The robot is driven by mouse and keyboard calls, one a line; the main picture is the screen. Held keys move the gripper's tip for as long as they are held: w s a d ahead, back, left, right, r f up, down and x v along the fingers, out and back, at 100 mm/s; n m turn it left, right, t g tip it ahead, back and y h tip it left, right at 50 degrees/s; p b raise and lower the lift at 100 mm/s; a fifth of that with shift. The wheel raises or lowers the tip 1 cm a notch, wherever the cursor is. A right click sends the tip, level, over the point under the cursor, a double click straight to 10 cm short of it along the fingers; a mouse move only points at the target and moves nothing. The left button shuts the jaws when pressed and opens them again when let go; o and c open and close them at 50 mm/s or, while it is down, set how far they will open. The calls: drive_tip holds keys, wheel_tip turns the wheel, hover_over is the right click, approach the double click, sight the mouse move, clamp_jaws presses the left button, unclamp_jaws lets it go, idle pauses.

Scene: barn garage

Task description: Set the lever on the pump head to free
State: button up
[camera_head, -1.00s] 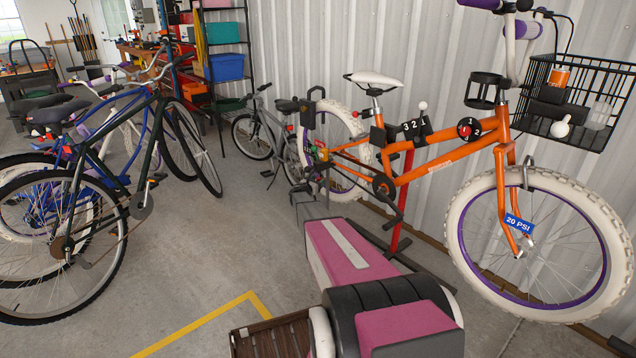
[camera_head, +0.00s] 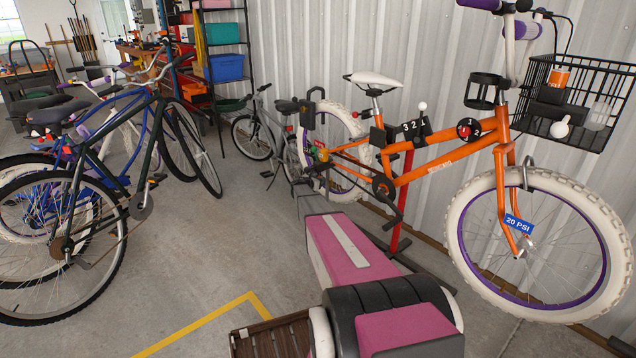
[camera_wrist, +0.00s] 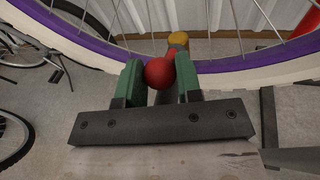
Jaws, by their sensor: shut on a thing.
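In the wrist view, a round red knob (camera_wrist: 160,73) sits between the two green-padded fingers of my gripper (camera_wrist: 159,78). The fingers are shut on the knob, one pad on each side. A yellow part (camera_wrist: 178,40) with red beside it shows just beyond, in front of the white-and-purple wheel rim (camera_wrist: 150,47). In the head view, the small yellow and red parts (camera_head: 322,155) show at the rear wheel of the orange bike (camera_head: 440,165). My gripper is small and partly hidden there, so the lever's setting cannot be read.
The orange bike stands on a red stand (camera_head: 403,200) by the corrugated wall. A grey bike (camera_head: 262,135) is behind it, and several bikes, including a dark one (camera_head: 130,180), stand at left. Bare concrete floor lies between, with a yellow line (camera_head: 200,322).

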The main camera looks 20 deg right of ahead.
drive_tip(key=shift+w+d+r+g+y, duration=0.15)
drive_tip(key=shift+r+g+y, duration=0.25)
drive_tip(key=shift+y, duration=0.4)
drive_tip(key=o, duration=0.9)
drive_tip(key=shift+o, duration=0.2)
drive_tip(key=v, duration=1.1)
drive_tip(key=shift+d, duration=0.1)
